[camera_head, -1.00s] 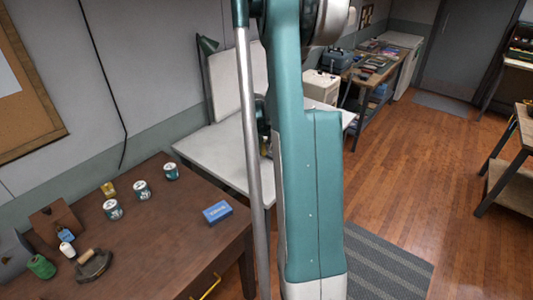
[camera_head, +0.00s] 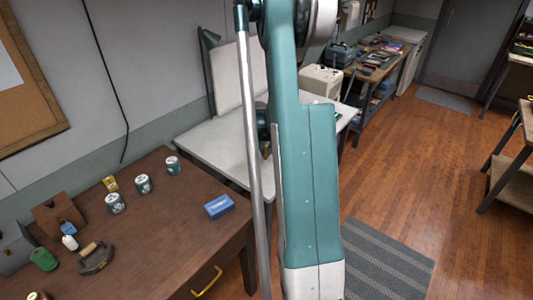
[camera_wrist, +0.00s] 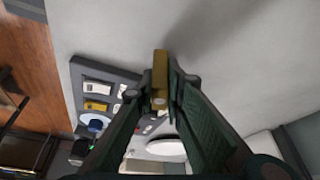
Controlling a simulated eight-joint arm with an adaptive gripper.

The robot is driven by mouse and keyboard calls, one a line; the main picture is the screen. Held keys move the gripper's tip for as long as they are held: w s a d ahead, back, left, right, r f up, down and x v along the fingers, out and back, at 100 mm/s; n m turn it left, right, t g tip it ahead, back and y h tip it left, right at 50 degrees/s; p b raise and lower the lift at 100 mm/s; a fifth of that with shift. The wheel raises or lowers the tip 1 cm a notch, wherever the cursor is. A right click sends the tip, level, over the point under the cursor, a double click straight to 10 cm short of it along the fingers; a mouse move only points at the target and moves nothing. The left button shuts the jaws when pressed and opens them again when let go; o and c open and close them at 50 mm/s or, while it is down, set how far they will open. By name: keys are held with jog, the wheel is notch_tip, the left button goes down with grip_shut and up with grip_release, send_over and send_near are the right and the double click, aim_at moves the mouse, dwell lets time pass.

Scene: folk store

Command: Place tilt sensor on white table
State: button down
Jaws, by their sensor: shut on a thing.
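In the wrist view my gripper (camera_wrist: 160,92) is shut on a small brass-coloured block, which I take to be the tilt sensor (camera_wrist: 160,70). The sensor sticks out beyond the fingertips, over a plain pale surface. The white table (camera_head: 215,148) stands against the wall in the head view, behind my arm. My gripper is mostly hidden by my arm there, and only a dark part shows over the table. I cannot tell whether the sensor touches the tabletop.
A brown desk (camera_head: 150,235) at left holds several tins, a blue box (camera_head: 219,206) and a green spool (camera_head: 43,259). In the wrist view a dark tray (camera_wrist: 85,80) with small items lies left of the gripper. Bare pale surface surrounds the sensor's upper end.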

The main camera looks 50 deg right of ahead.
jog(key=shift+f, duration=0.75)
jog(key=shift+f, duration=0.2)
jog(key=c, duration=2.4)
grip_release()
jog(key=shift+r, duration=0.15)
jog(key=v, duration=1.2)
jog(key=shift+p, duration=0.4)
jog(key=shift+s, duration=0.1)
jog(key=shift+a, duration=0.1)
